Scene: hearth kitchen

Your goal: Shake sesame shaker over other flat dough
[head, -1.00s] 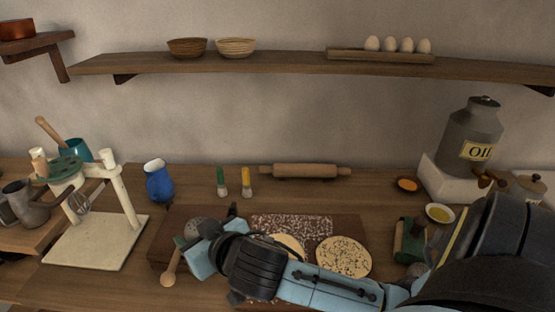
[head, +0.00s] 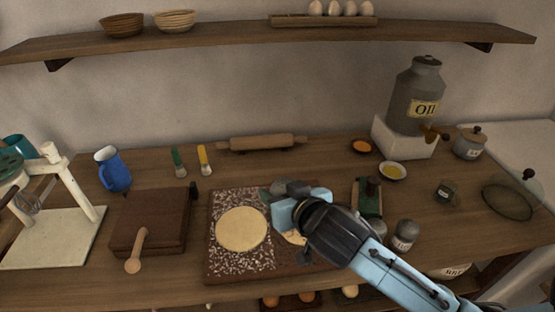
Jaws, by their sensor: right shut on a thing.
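My right gripper (head: 281,196) is over the right half of the floured board (head: 222,268), shut on a grey thing. I take this to be the sesame shaker (head: 292,186); it is mostly hidden by the gripper, and its label and tilt cannot be made out. A plain, pale flat dough (head: 241,229) lies on the left half of the board, with no seeds to be seen on it. The other flat dough (head: 295,238) lies to its right, mostly covered by my gripper and wrist. My left gripper is not in view.
A dark wooden block (head: 150,222) with a wooden-handled tool (head: 137,250) is left of the board. A labelled grey-capped shaker (head: 404,236) and a green box (head: 368,198) stand to the right.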

